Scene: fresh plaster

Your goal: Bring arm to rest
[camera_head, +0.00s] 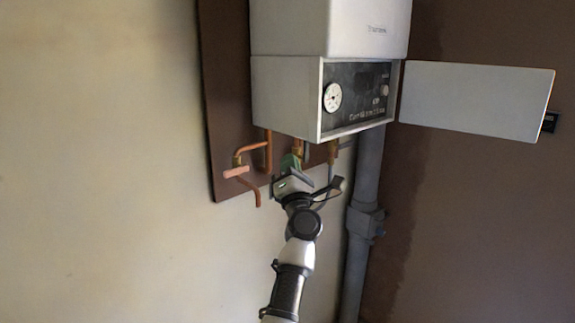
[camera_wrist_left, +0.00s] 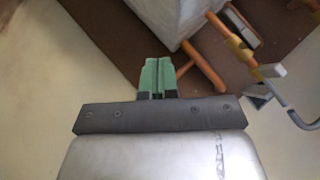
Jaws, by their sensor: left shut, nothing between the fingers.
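My left gripper (camera_head: 290,163) is raised in front of the wall, just below the white boiler (camera_head: 290,95) and among its copper pipes. In the left wrist view its green fingertips (camera_wrist_left: 157,75) are together with nothing between them. In that view the fingers point towards the brown backboard, below the boiler's underside (camera_wrist_left: 165,18). I cannot tell whether the gripper touches a pipe. My right gripper is in neither view.
The boiler's front flap (camera_head: 477,100) stands open to the right, beside a panel with a gauge (camera_head: 332,97). A copper pipe with a pinkish handle (camera_head: 236,172) is left of the gripper. A grey pipe (camera_head: 362,200) runs down at right. The left wall is bare.

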